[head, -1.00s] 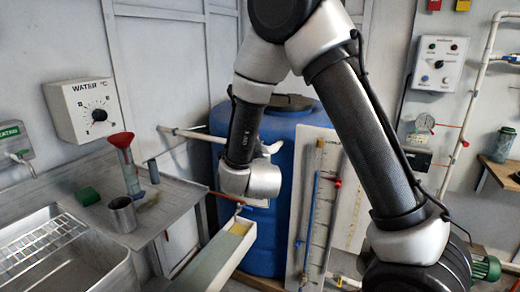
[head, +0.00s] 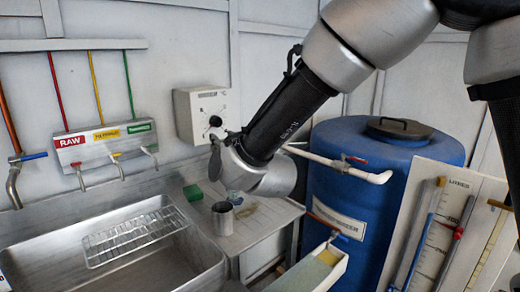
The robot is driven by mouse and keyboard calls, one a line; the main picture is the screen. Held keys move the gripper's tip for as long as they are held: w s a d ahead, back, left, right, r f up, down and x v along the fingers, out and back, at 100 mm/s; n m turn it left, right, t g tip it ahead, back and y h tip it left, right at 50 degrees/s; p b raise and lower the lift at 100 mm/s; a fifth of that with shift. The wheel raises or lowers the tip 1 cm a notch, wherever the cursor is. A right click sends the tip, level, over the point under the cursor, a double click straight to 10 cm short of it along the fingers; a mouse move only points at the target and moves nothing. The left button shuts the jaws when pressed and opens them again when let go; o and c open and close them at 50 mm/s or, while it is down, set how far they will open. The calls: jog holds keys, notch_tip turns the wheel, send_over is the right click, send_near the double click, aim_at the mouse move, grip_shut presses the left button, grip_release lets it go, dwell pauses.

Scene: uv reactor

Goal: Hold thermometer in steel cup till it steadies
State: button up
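The steel cup (head: 222,218) stands upright on the metal drainboard, right of the sink. The end of my arm (head: 236,166) is above and just behind the cup in the picture, apart from it. My gripper's fingers cannot be made out there, so I cannot tell whether it is open or shut. No thermometer can be made out in this view.
A sink (head: 150,256) with a wire rack (head: 135,236) lies left of the cup. A green block (head: 193,192) sits on the drainboard behind. A dial box (head: 186,112) hangs on the wall. A blue barrel (head: 385,160) stands right, with a gauge board (head: 443,240) before it.

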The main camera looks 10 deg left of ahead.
jog(key=shift+s+a+r+y, duration=0.15)
jog(key=shift+s+a+y, duration=0.15)
jog(key=shift+s+a, duration=0.3)
jog(key=shift+a+f, duration=0.1)
jog(key=shift+f, duration=0.1)
notch_tip(320, 180, down, 11)
dwell(0.5)
jog(key=shift+w+r, duration=0.1)
dwell(6.1)
